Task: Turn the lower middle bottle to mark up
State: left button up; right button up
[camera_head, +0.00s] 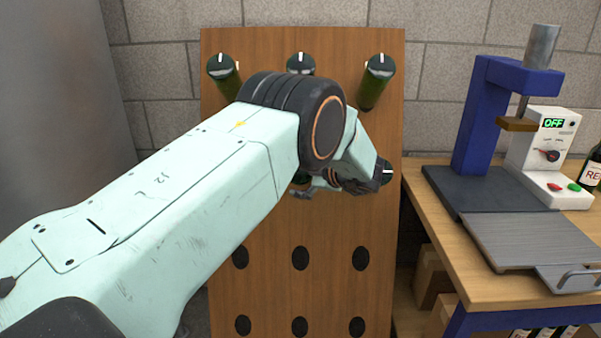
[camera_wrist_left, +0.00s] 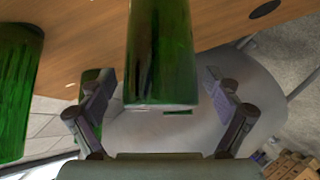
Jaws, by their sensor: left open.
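A wooden rack (camera_head: 330,285) holds green bottles with their bases facing me. The lower middle bottle (camera_head: 300,178) is almost wholly hidden behind my left arm and hand, so its mark cannot be read. My left gripper (camera_head: 318,188) is at it, partly hidden by its own wrist. In the left wrist view a green bottle (camera_wrist_left: 160,55), apparently this one, stands between the two spread fingers, with gaps at both sides. The lower right bottle (camera_head: 386,176) shows a white mark turned sideways. My right gripper is not in view.
Three upper bottles, left (camera_head: 222,72), middle (camera_head: 300,63) and right (camera_head: 377,75), show white marks upward. Another bottle (camera_wrist_left: 18,90) is close at the left in the wrist view. A workbench (camera_head: 440,235) with a blue press (camera_head: 480,115) stands right of the rack. Empty holes lie below.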

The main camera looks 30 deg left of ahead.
pick_arm(q)
jog(key=v, duration=1.2)
jog(key=x, duration=1.2)
jog(key=shift+d, duration=0.15)
